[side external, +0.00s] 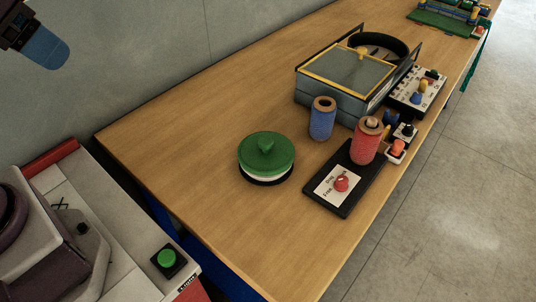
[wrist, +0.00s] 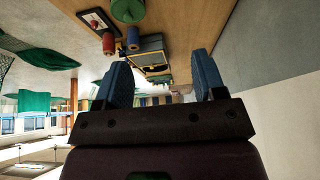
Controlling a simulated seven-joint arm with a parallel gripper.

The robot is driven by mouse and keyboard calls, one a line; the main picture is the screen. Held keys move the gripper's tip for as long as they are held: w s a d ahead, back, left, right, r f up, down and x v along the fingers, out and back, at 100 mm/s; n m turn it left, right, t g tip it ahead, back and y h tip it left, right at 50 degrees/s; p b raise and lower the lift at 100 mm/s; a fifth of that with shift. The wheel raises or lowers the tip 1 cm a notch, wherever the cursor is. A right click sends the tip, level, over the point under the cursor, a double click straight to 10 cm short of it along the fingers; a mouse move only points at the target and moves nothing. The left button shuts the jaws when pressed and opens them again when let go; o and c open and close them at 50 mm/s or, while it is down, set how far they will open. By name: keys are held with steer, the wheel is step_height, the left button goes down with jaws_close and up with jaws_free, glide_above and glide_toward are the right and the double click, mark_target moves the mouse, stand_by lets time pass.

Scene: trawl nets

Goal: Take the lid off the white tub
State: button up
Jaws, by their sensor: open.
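The white tub (side external: 267,178) stands on the wooden table, with a green lid (side external: 267,152) seated on top. Only a thin white band of the tub shows between the lid and a dark base ring. The green lid also shows at the top of the wrist view (wrist: 128,10). My gripper (wrist: 163,75) has two blue fingers spread apart with nothing between them. In the side view its blue fingertip part (side external: 44,50) is at the upper left, high and well away from the tub.
Right of the tub are a blue spool (side external: 322,120), a red spool (side external: 366,142) and a black board (side external: 325,199) with a red knob (side external: 342,184). A grey box with a yellow-edged top (side external: 345,70) stands behind. The table left of the tub (side external: 180,130) is clear.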

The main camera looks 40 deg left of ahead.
steer(key=m+g+h, duration=0.1)
steer(key=m+g, duration=0.4)
steer(key=m, duration=1.1)
glide_toward(266, 140)
steer(key=f, duration=0.6)
steer(key=d+f, duration=0.1)
steer(key=f, duration=0.3)
steer(key=shift+w, duration=0.2)
steer(key=shift+c, duration=0.5)
